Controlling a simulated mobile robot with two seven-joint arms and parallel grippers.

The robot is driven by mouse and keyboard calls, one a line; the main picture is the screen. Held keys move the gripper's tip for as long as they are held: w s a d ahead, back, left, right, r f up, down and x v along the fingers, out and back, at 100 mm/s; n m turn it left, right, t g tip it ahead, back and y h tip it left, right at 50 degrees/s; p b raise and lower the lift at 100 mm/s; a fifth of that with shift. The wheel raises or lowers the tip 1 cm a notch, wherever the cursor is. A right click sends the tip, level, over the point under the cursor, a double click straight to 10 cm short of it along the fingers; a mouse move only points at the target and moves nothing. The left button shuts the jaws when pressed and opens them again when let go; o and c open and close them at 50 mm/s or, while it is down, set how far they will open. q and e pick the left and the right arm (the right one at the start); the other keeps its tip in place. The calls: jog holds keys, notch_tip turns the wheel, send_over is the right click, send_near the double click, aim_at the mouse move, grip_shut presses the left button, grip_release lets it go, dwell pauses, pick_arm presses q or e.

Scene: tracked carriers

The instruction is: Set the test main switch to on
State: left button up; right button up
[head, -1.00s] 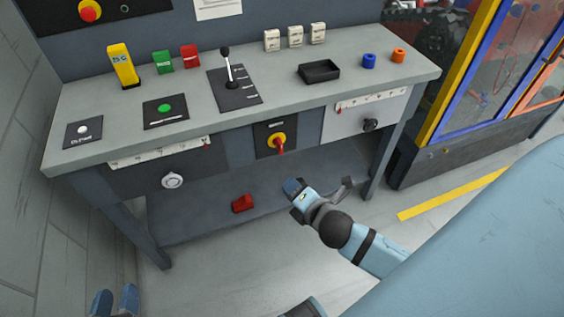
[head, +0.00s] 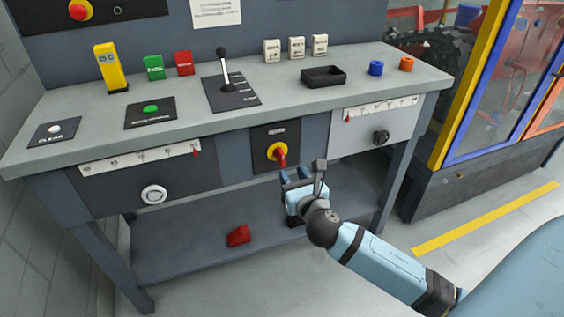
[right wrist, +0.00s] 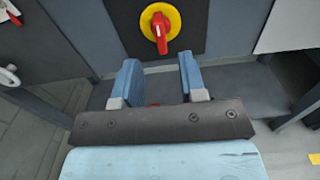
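The main switch is a red rotary handle on a yellow disc (head: 277,152), set in a dark panel on the front of the bench. Its red handle points down, tilted slightly, and it also shows in the right wrist view (right wrist: 160,24). My right gripper (head: 296,174) is just below and slightly right of the switch in the head view. In the right wrist view its two blue fingers (right wrist: 160,80) are apart with nothing between them, and the switch lies ahead, beyond the fingertips, not touched. My left gripper is out of view.
The bench top (head: 300,108) holds a black lever (head: 225,75), a black tray (head: 323,76) and coloured blocks. A red block (head: 238,235) lies on the lower shelf.

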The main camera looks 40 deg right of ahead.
aim_at(283, 160)
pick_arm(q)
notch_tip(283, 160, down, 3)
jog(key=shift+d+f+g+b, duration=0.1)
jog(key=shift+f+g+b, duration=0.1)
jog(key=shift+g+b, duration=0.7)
pick_arm(e)
jog(key=x, duration=0.7)
jog(key=shift+w, duration=0.4)
jog(key=shift+c, duration=0.4)
grip_shut()
